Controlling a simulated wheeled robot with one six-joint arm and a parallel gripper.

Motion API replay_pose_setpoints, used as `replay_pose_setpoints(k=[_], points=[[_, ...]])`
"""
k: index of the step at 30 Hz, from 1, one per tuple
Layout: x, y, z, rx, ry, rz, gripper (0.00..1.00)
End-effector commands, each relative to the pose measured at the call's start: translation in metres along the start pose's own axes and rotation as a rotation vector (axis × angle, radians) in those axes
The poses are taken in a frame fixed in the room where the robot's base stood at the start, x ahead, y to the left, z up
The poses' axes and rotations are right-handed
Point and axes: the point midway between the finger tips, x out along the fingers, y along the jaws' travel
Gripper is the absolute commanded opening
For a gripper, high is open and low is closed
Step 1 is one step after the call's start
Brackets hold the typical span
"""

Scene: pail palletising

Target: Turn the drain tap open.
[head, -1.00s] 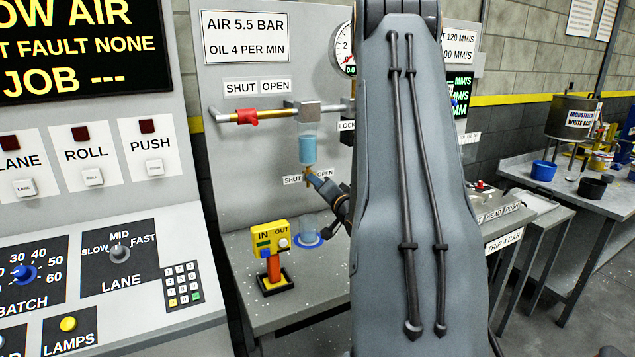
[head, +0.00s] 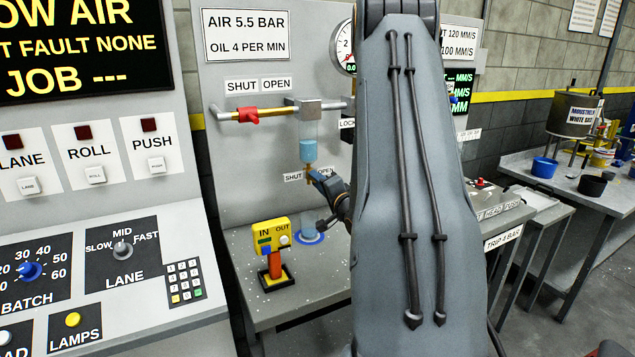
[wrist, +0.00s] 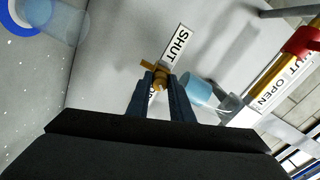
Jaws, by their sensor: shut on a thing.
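The drain tap (head: 309,181) is a small brass fitting under the clear bowl (head: 309,150), which holds blue liquid. In the wrist view my gripper (wrist: 161,76) is shut on the brass tap (wrist: 147,64), with a dark finger on each side of it. In the head view my gripper (head: 315,176) comes to the tap from the right. The small SHUT sign (wrist: 177,47) shows behind the tap, and the other sign there is mostly hidden by my fingers. How far the tap is turned is hard to tell.
A clear jar (head: 309,226) in a blue ring stands below the tap. A yellow IN/OUT box (head: 271,233) on a stand is left of it. A red-handled valve (head: 248,117) sits on the pipe above. The grey panel (head: 240,160) is close behind.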

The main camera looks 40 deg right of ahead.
Motion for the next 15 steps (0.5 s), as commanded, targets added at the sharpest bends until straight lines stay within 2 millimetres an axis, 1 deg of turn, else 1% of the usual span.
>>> replay_pose_setpoints(k=[2, 3, 6, 15], points=[[-0.0004, 0.0008, -0.0001, 0.001, 0.001, 0.002, 0.00], [-0.0004, 0.0008, 0.0000, 0.001, 0.001, 0.002, 0.23], [-0.0003, 0.0006, 0.0001, 0.000, 0.000, 0.001, 0.39], [-0.0010, 0.0003, 0.0003, -0.001, 0.000, 0.001, 0.39]])
